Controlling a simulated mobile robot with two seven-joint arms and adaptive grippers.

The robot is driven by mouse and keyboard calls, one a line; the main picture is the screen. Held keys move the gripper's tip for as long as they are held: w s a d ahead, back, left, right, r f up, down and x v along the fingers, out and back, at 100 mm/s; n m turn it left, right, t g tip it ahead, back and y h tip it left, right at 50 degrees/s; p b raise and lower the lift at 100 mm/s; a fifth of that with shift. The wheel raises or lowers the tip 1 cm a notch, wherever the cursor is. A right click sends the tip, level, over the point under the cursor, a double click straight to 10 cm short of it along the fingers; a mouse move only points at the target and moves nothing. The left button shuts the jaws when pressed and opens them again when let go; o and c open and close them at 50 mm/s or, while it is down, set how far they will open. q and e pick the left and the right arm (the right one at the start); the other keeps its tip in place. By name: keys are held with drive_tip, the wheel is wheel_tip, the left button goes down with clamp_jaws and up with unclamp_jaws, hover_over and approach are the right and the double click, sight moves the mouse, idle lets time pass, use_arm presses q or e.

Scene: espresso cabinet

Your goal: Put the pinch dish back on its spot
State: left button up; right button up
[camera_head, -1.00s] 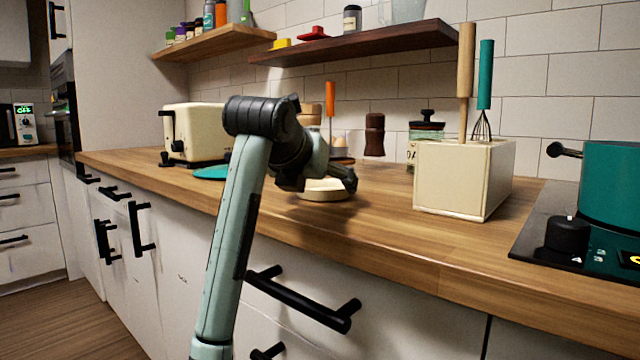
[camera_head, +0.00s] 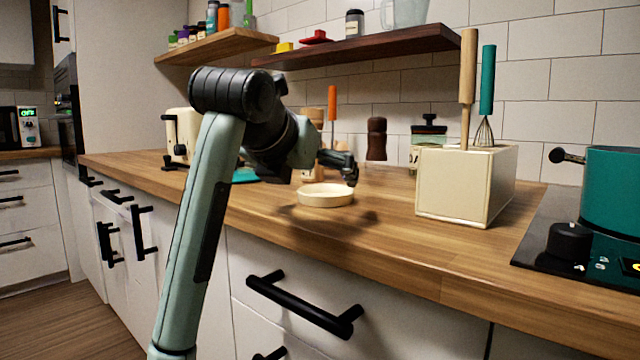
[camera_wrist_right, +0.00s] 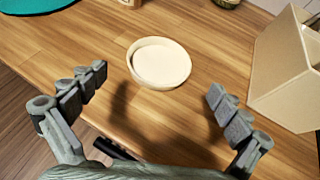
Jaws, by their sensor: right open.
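The pinch dish, a shallow round cream dish (camera_head: 326,195), sits upright on the wooden counter, left of the cream utensil box. In the right wrist view the dish (camera_wrist_right: 160,63) lies beyond the fingertips, between their lines and nearer the left finger. My right gripper (camera_head: 347,168) is above and just behind the dish in the head view. It is open and empty; both fingers (camera_wrist_right: 158,95) show wide apart in the right wrist view, with nothing between them. No marked spot for the dish stands out. My left gripper is out of view.
The utensil box (camera_head: 462,185) holds a wooden-handled tool and a teal whisk. A teal mat (camera_wrist_right: 38,4), a toaster (camera_head: 180,133), a dark mill (camera_head: 376,138) and a jar (camera_head: 428,137) stand around. A teal pot (camera_head: 612,190) is at right.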

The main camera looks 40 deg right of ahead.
drive_tip(key=v, duration=0.6)
